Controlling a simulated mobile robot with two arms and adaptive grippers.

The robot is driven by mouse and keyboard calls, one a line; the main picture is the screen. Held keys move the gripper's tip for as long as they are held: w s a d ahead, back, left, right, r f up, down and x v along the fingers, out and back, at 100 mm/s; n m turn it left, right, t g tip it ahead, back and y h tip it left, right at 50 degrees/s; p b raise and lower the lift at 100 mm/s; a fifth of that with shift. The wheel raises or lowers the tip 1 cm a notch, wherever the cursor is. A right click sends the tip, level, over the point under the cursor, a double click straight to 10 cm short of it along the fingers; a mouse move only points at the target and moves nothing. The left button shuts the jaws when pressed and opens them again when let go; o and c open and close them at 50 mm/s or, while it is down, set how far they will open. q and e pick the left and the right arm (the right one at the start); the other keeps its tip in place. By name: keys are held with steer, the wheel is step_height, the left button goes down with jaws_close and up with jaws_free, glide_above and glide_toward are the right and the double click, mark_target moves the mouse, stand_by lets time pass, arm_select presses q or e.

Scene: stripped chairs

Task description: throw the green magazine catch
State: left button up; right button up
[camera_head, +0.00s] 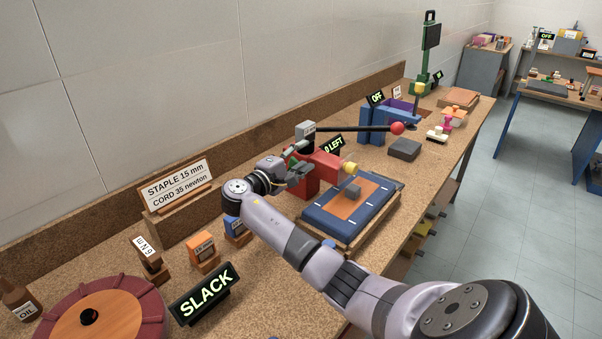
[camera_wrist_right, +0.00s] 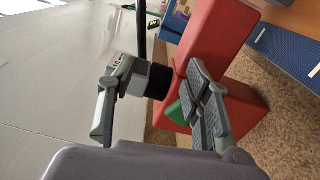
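The green magazine catch (camera_wrist_right: 176,112) shows in the wrist view as a small green wedge against the side of the red stapler (camera_wrist_right: 200,60). In the head view my right gripper (camera_head: 293,162) is at the left end of the red stapler (camera_head: 322,166) and hides the catch. In the wrist view its fingers are apart, with the catch in the gap, closer to the right-hand finger. I see no grip on it; contact is unclear. The stapler's black lever (camera_head: 355,129) with a red ball extends right. A sign (camera_head: 334,146) reads "0 LEFT". My left gripper is out of view.
A blue-edged pad (camera_head: 320,219) with an orange panel and grey block lies right of the stapler. A "SLACK" sign (camera_head: 201,292), orange box (camera_head: 202,252), blue box (camera_head: 236,231) and round turntable (camera_head: 60,318) stand nearer. A low wall backs the bench.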

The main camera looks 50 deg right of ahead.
steer(key=shift+r, duration=0.9)
steer(key=a+r+n+t+y+p, duration=0.1)
steer(key=a+r+n+y+p, duration=0.1)
steer(key=a+n+p, duration=0.5)
steer(key=n+y+p, duration=0.2)
steer(key=n+y, duration=0.1)
steer(key=n, duration=0.4)
glide_toward(292, 164)
steer(key=shift+t, duration=0.4)
steer(key=x, duration=0.2)
steer(key=p+x, duration=0.1)
steer(key=x, duration=0.5)
steer(key=shift+s+p, duration=0.3)
steer(key=shift+p, duration=0.05)
steer(key=shift+f, duration=0.1)
jaws_close()
